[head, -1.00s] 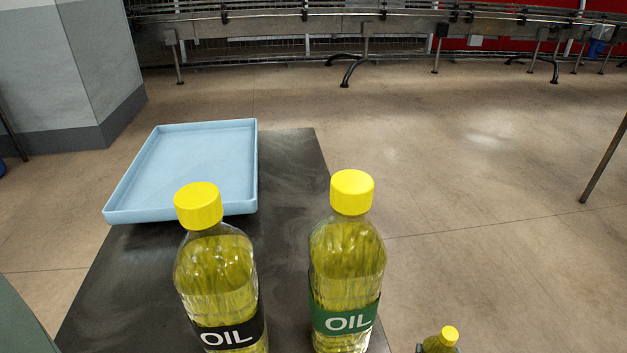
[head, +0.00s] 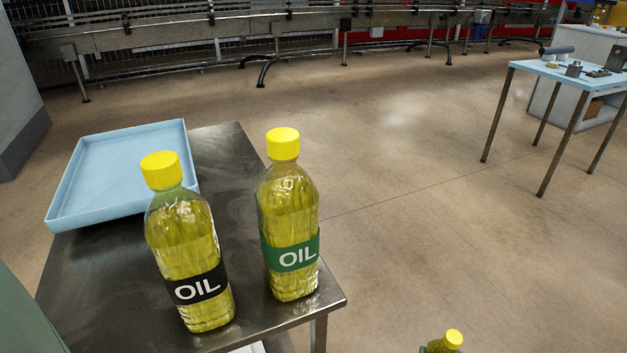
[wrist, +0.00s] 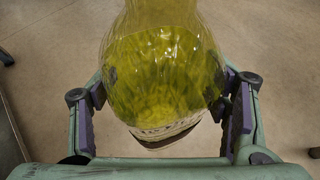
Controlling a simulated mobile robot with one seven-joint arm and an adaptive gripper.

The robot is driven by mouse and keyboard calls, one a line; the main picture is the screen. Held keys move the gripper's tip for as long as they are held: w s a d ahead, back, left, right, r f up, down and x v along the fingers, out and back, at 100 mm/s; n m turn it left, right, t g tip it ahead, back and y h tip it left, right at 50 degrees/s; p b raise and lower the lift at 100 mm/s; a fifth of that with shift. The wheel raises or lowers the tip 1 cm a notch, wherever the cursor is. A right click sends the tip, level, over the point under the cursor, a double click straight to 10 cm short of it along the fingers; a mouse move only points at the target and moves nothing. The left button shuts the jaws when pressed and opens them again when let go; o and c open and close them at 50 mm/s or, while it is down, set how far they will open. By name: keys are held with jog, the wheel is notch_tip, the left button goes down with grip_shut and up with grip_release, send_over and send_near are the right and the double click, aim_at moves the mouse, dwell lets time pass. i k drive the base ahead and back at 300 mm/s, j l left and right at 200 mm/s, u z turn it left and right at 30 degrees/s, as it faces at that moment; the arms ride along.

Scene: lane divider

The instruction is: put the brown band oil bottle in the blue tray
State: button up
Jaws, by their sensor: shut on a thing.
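My gripper (wrist: 163,104) is shut on an oil bottle (wrist: 165,75), its fingers on both sides of it in the wrist view. A strip of pale lettering and a brown band edge show low on this bottle. In the head view only its yellow cap and shoulder (head: 450,342) show at the bottom edge, off the right side of the near table, over the floor. The blue tray (head: 64,212) lies empty on the far left part of the dark table (head: 225,150).
A black band oil bottle (head: 190,250) and a green band oil bottle (head: 290,215) stand upright on the table in front of the tray. Another table (head: 540,80) with small items stands at right. A conveyor (head: 330,25) runs along the back. Open floor lies between.

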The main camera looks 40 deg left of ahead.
aim_at(123, 151)
jog(key=k+z, duration=0.5)
jog(key=k, duration=0.15)
jog(key=k+z, duration=0.55)
jog(key=z, duration=0.2)
jog(key=k+z, duration=1.5)
jog(key=k, duration=1.1)
jog(key=u, duration=2.3)
